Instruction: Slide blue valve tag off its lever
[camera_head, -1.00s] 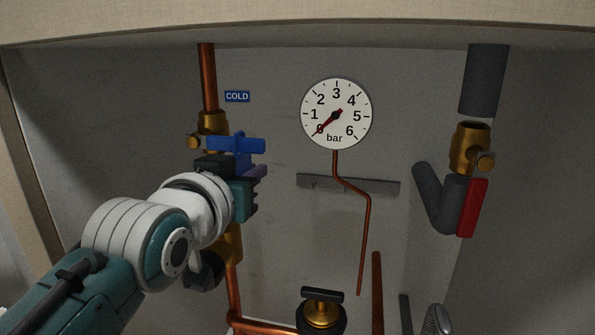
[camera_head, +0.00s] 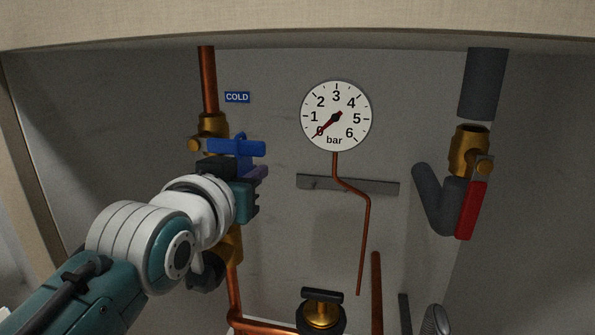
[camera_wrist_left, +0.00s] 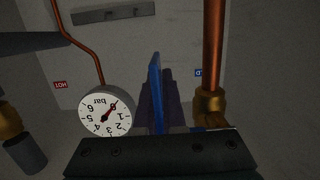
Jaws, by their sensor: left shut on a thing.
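A blue lever (camera_head: 258,149) sticks out to the right from the brass valve (camera_head: 211,126) on the left copper pipe. My right gripper is not in view.
A pressure gauge (camera_head: 336,116) hangs to the right with its thin copper tube. A grey rail (camera_head: 370,187) is on the back wall. A red lever (camera_head: 471,210) and grey pipe are at the far right. A black-handled valve (camera_head: 322,310) is low in front.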

